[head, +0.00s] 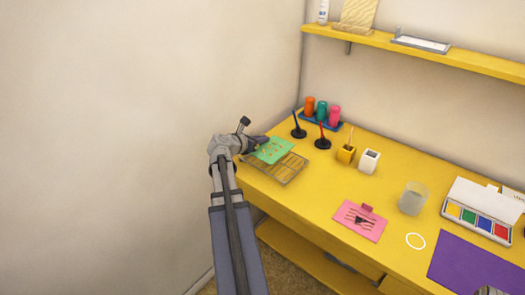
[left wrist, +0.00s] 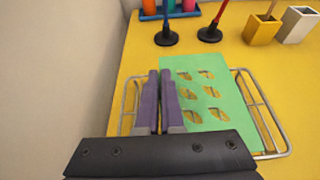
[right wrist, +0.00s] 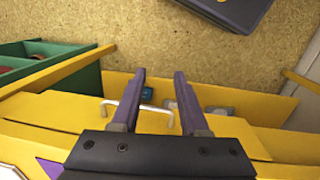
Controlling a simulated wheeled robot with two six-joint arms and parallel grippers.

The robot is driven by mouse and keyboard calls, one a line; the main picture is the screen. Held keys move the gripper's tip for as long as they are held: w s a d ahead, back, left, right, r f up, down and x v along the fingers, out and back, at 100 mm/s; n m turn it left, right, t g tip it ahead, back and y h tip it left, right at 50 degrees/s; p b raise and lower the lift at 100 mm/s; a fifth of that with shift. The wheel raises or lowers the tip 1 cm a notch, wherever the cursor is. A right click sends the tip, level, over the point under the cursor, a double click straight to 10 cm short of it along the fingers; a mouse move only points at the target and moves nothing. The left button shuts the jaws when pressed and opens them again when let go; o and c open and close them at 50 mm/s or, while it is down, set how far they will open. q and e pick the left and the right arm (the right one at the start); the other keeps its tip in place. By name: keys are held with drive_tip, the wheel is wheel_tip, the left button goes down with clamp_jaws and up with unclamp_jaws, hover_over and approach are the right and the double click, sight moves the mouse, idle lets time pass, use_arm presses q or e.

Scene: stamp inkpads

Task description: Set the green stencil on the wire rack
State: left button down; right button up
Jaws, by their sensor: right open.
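The green stencil (head: 273,150) is a flat sheet with leaf-shaped cut-outs, over the wire rack (head: 288,175) at the desk's left end. In the left wrist view the stencil (left wrist: 222,112) covers the right part of the rack (left wrist: 270,125) and reaches past its back edge. I cannot tell whether it touches the wires. My left gripper (head: 260,142) is at the stencil's left edge. Its fingers (left wrist: 160,73) are close together, shut on that edge; the gripped part is hidden. My right gripper (right wrist: 160,74) is open and empty, away from the rack.
Two dark-based stamps (head: 322,142) and a blue tray of coloured bottles (head: 318,122) stand behind the rack. A wall adjoins the left.

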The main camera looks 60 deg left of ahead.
sight(262, 146)
use_arm(q)
drive_tip(key=shift+f+b, duration=1.65)
drive_tip(key=shift+f, duration=0.15)
drive_tip(key=shift+f, duration=0.1)
drive_tip(key=shift+f, duration=0.15)
drive_tip(key=c, duration=1.1)
unclamp_jaws()
drive_tip(key=shift+o, duration=0.2)
drive_tip(key=shift+r, duration=0.3)
drive_tip(key=p+v, duration=0.4)
drive_tip(key=v, duration=0.8)
drive_tip(key=shift+p, duration=0.3)
drive_tip(key=shift+w+d, duration=0.1)
drive_tip(key=shift+w, duration=0.05)
